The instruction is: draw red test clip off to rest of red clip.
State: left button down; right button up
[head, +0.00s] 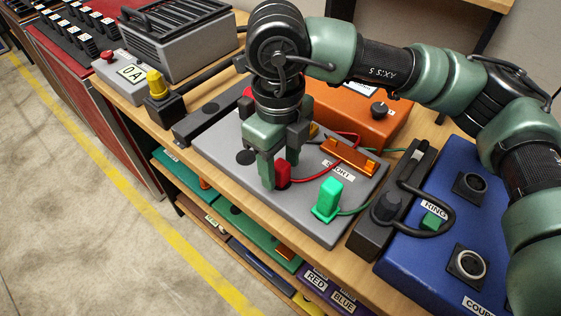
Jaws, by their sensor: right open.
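My right gripper (280,168) points down over the grey board (226,138). Its fingers are open and stand around or just in front of the red test clip (283,174); I cannot tell whether they touch it. The clip is upright on the board, partly covered by a finger. A green clip (328,199) stands to the right, apart from the gripper. The red clip's rest cannot be made out. My left gripper is not in view.
An orange box with a knob (372,126) stands behind the board. A dark holder with a black cable (388,206) and a blue box (437,253) are to the right. A yellow-topped button (155,86) and a grey vented box (183,48) are at the left.

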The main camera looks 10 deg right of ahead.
notch_tip(320, 180, up, 8)
jog(key=shift+w+f+b, duration=0.1)
jog(key=shift+f+b, duration=0.15)
jog(key=shift+b, duration=0.05)
notch_tip(320, 180, up, 4)
jog(key=shift+r+p, duration=0.15)
jog(key=shift+p, duration=0.9)
